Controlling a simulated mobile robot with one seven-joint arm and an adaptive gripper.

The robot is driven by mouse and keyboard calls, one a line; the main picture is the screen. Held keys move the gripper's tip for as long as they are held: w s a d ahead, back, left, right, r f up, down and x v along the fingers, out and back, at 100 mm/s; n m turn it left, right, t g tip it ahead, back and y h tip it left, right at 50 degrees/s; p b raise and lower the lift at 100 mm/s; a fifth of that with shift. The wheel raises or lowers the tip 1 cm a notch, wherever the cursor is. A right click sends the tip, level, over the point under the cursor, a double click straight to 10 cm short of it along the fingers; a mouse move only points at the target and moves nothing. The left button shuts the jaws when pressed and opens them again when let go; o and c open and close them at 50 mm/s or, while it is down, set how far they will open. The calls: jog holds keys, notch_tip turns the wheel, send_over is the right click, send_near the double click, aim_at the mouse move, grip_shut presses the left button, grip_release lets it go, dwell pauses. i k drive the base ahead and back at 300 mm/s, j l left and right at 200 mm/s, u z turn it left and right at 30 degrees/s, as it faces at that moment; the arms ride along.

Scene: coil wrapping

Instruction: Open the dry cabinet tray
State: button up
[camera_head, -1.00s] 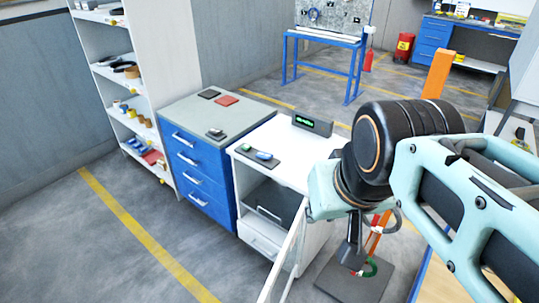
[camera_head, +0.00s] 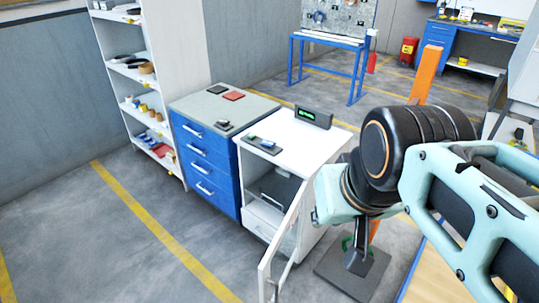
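The white dry cabinet (camera_head: 312,138) stands right of a blue drawer unit, with a small green-lit display on its top. Its door (camera_head: 292,232) stands open, swung toward the front. The dark tray (camera_head: 277,187) shows inside the upper opening, partly hidden by the door and frame; it appears to be inside the cabinet. My gripper (camera_head: 358,264) hangs pointing down to the right of the open door, apart from the tray. Its fingers are dark and small in the picture, and their opening cannot be made out. I see nothing clearly held.
The blue drawer unit (camera_head: 205,165) adjoins the cabinet on the left, and a white shelf (camera_head: 158,75) stands beyond it. An orange post (camera_head: 427,75) rises behind my arm. A wooden surface (camera_head: 435,278) lies at lower right. The floor in front of the drawers is clear.

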aim_at(274, 190)
jog(key=j+z, duration=0.2)
jog(key=j, duration=1.9)
jog(key=i+j+z, duration=0.15)
jog(key=j, duration=0.25)
jog(key=i+j+z, duration=0.1)
jog(key=j, duration=0.25)
jog(key=i+j+z, duration=0.1)
jog(key=j, duration=0.3)
jog(key=i+j+z, duration=0.25)
jog(key=i+j, duration=0.4)
jog(key=i+z, duration=0.15)
jog(key=i, duration=1.05)
